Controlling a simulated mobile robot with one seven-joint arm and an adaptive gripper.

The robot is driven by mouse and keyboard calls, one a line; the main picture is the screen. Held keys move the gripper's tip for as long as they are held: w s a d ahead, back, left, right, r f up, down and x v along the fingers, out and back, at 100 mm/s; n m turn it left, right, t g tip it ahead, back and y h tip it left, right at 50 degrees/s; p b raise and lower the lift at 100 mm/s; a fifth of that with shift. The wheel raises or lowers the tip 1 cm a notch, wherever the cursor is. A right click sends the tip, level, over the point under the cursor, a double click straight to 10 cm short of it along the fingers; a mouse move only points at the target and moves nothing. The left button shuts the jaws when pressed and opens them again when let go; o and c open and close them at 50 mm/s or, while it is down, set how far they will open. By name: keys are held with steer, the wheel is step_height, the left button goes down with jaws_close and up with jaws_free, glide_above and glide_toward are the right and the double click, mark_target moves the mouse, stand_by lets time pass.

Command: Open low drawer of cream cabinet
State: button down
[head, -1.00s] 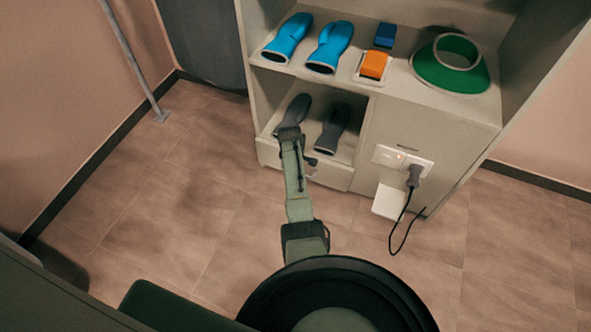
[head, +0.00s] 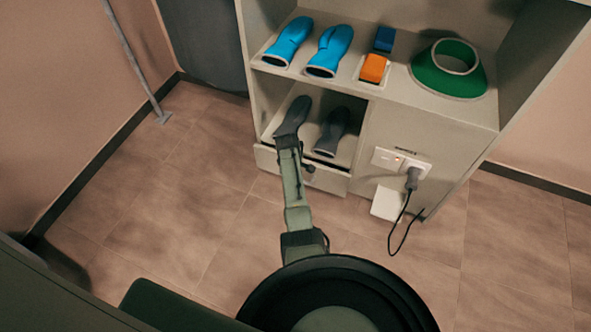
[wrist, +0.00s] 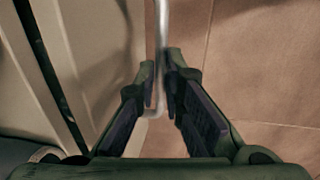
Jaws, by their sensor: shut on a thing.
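The cream cabinet (head: 375,105) stands ahead in the head view, with its low drawer (head: 328,181) at the bottom left. The drawer front stands slightly out, with a narrow dark gap above it. My arm covers part of this front, and my fingertips cannot be made out there. In the wrist view my gripper (wrist: 161,88) is shut on the drawer's thin metal bar handle (wrist: 161,25), one finger on each side. The pale drawer front (wrist: 100,50) is at the left, beside a dark gap.
Blue gloves (head: 329,49), orange and blue items and a green collar (head: 437,82) are on the shelf above. A plug with a black cable (head: 404,222) hangs at the right. The tiled floor (head: 190,215) in front is clear.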

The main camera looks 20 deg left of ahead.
steer(key=s+p, duration=1.5)
steer(key=s, duration=1.4)
steer(key=shift+a+p, duration=0.35)
steer(key=shift+a, duration=0.1)
steer(key=shift+s, duration=0.1)
steer(key=c, duration=2)
jaws_free()
steer(key=o, duration=0.3)
